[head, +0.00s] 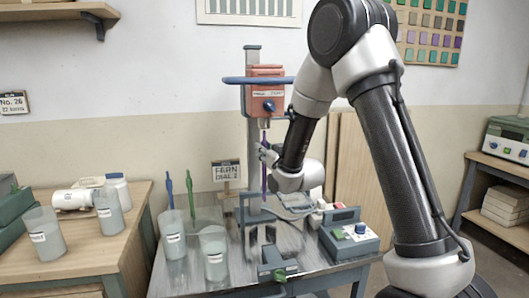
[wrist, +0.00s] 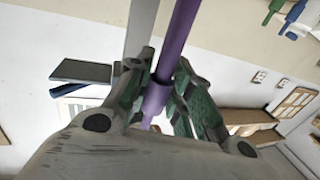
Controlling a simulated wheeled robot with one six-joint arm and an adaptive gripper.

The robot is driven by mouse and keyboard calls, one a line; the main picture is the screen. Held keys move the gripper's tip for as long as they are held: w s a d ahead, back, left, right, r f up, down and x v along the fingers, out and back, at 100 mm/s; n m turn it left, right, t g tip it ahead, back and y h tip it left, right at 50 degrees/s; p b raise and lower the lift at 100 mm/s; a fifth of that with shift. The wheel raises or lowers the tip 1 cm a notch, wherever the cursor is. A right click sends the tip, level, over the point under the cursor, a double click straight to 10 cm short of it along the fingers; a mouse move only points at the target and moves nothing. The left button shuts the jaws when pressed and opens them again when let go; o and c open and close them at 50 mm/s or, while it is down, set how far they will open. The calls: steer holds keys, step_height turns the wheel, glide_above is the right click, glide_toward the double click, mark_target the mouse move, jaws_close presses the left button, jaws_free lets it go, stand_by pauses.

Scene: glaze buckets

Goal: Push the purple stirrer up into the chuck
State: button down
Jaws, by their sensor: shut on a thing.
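The purple stirrer (head: 264,184) hangs upright below the red drill-like mixer head (head: 266,92) on its metal stand. My gripper (head: 266,154) is shut on its upper part; in the wrist view the fingers (wrist: 160,98) close on both sides of the purple shaft (wrist: 181,32) near a thicker collar (wrist: 155,99). The chuck (head: 266,123) is the small part under the mixer head. The stirrer's top end is close beneath it or at it; I cannot tell whether it is inside. The lower end hangs above the metal table.
Glaze buckets (head: 173,238) and (head: 214,262) stand at the table's left, with other stirrers (head: 190,192) upright behind. A green-grey device (head: 349,238) sits at the right. A clamp-like block (head: 277,265) is at the front. The stand column (head: 253,150) is close behind my gripper.

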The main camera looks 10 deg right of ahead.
mark_target(265, 141)
steer(key=shift+r, duration=1.75)
stand_by(1.9)
steer(key=c, duration=1.2)
jaws_free()
